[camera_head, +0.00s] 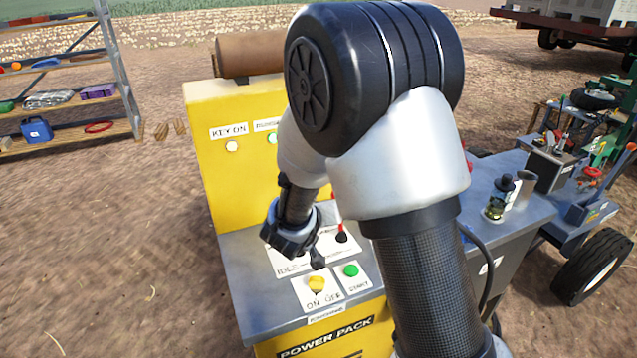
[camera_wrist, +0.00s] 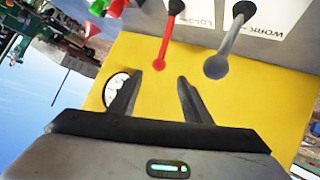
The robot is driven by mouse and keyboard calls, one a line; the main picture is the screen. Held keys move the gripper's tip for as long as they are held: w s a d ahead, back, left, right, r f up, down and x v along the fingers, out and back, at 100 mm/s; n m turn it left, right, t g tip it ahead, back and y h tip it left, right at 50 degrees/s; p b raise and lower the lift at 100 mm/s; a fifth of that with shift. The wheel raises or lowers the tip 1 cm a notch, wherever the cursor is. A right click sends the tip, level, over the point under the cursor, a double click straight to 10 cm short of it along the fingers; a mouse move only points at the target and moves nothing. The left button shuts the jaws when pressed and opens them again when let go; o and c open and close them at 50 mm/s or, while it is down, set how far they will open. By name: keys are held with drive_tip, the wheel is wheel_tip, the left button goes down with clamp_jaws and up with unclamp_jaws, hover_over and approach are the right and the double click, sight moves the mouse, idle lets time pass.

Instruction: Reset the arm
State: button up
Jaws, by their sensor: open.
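My gripper (camera_wrist: 170,82) shows in the wrist view, its two dark fingers apart with nothing between them. The yellow panel of the power pack (camera_wrist: 262,95) lies beyond it. A red lever (camera_wrist: 163,48) and a grey ball-ended lever (camera_wrist: 222,58) stand past the fingertips, apart from them in the picture. In the head view my arm bends over the power pack (camera_head: 222,150), with my wrist above its grey control shelf. My arm hides part of the panel, and the fingers are not clear there.
The shelf holds a yellow ON/OFF knob (camera_head: 317,284) and a green START button (camera_head: 351,270). A blue-grey bench (camera_head: 515,215) with small parts stands at right. A storage rack (camera_head: 125,75) is at far left.

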drive_tip(key=s+a+r+n+g+y+p, duration=0.1)
drive_tip(key=s+a+r+y+p, duration=0.2)
drive_tip(key=r, duration=0.6)
drive_tip(key=s+r+y+p, duration=0.1)
drive_tip(key=s+r+y, duration=0.3)
drive_tip(key=r, duration=0.4)
drive_tip(key=s+d+r+g+p, duration=0.1)
drive_tip(key=s+d, duration=0.2)
drive_tip(key=s, duration=0.5)
drive_tip(key=s+d+r+g+h+p, duration=0.1)
drive_tip(key=s+d+r+g, duration=0.1)
drive_tip(key=s, duration=0.6)
drive_tip(key=s+d+r+g+h, duration=0.1)
drive_tip(key=s+d, duration=0.3)
drive_tip(key=s, duration=0.4)
drive_tip(key=shift+s+d+r+m+g+p, duration=0.15)
drive_tip(key=shift+d+r+m+g+p, duration=0.25)
drive_tip(key=shift+r, duration=0.35)
drive_tip(key=shift+a, duration=0.1)
